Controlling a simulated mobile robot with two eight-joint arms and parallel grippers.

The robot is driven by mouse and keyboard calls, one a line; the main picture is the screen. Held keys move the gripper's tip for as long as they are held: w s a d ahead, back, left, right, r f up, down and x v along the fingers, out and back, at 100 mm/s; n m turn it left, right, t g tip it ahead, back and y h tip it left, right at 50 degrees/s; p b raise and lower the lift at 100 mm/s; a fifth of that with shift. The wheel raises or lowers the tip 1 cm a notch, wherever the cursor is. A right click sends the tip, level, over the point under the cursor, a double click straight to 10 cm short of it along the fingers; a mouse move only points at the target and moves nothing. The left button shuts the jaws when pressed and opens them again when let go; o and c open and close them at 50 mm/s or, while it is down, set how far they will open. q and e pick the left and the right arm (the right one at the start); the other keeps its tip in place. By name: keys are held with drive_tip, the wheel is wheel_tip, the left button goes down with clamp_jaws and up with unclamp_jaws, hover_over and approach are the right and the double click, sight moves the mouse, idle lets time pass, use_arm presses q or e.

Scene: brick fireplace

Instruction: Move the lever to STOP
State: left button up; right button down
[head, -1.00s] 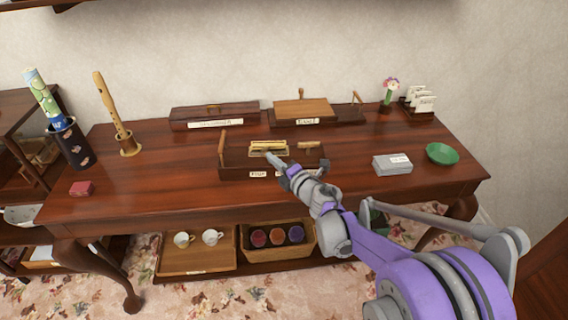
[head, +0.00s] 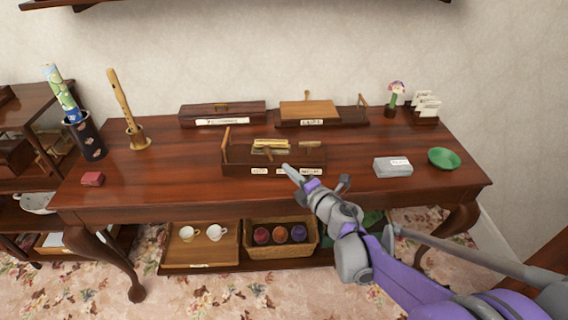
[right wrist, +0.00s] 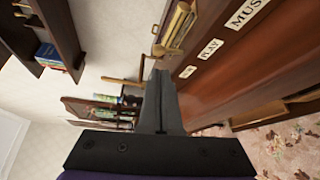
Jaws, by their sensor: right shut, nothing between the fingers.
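A dark wooden box (head: 240,168) with small white labels on its front stands near the table's front edge. The wrist view shows a PLAY label (right wrist: 211,48) and a smaller label (right wrist: 187,72) too small to read. A brass piece (head: 271,145) sits on the box top. My right gripper (head: 288,170) is shut and empty, in front of the box near its labels, right of the lever. My left gripper is out of view.
Behind stand a closed dark box (head: 222,112) and a second box with sticks (head: 350,117). A recorder (head: 121,98) and dark vase (head: 88,140) are at left. Table between is clear.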

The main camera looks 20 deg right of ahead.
drive_tip(key=v, duration=0.5)
drive_tip(key=shift+a, duration=0.1)
drive_tip(key=shift+r, duration=0.1)
